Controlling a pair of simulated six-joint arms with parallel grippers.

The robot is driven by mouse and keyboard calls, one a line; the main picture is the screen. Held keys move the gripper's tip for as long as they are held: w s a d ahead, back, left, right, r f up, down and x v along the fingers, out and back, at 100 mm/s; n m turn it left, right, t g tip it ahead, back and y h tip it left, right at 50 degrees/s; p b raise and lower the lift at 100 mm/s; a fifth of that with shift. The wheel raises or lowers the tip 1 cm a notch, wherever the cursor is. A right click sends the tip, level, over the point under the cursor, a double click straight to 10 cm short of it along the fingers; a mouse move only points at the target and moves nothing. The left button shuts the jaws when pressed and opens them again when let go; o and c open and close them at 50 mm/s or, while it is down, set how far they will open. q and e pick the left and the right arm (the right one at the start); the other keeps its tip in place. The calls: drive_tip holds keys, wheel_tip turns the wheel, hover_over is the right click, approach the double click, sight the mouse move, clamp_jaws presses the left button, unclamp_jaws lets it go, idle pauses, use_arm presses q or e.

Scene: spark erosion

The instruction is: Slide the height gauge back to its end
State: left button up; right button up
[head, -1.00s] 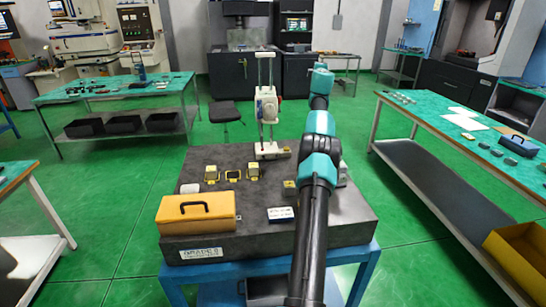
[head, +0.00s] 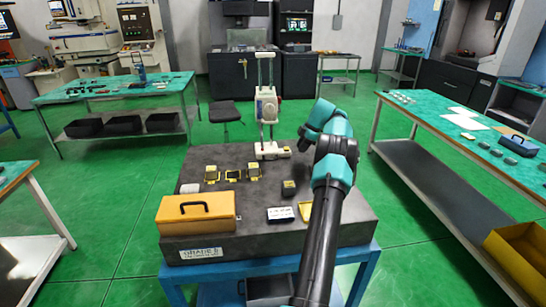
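The height gauge (head: 267,108) stands upright at the far edge of the dark granite plate (head: 262,196), with two posts, a white body and a pale base. My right arm comes in from the bottom. Its gripper (head: 304,137) is a small dark shape beyond the teal joints, to the right of the gauge and apart from it in the picture. Its fingers are too small and dark to tell open from shut. My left gripper is not in view.
On the plate are an orange case (head: 198,215), several small yellow-and-black blocks (head: 233,175), a white card (head: 281,213) and a yellow piece (head: 305,211) partly beside my arm. The plate's middle is mostly bare. A green-topped bench (head: 455,118) stands to the right.

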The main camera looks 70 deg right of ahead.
drive_tip(key=shift+s+a+f, duration=0.25)
drive_tip(key=shift+s+a, duration=0.1)
drive_tip(key=shift+a, duration=0.05)
approach(273, 155)
drive_tip(key=a+f, duration=0.2)
drive_tip(key=f, duration=0.1)
drive_tip(key=a+f, duration=0.1)
drive_tip(key=a, duration=0.1)
drive_tip(key=shift+w+f, duration=0.25)
drive_tip(key=shift+w, duration=0.15)
drive_tip(key=shift+w+a+f, duration=0.3)
drive_tip(key=shift+w+f, duration=0.25)
drive_tip(key=shift+f, duration=0.2)
drive_tip(key=shift+w+a+f, duration=0.1)
drive_tip(key=shift+w+f, duration=0.1)
drive_tip(key=shift+f, duration=0.45)
drive_tip(key=shift+c, duration=0.2)
clamp_jaws()
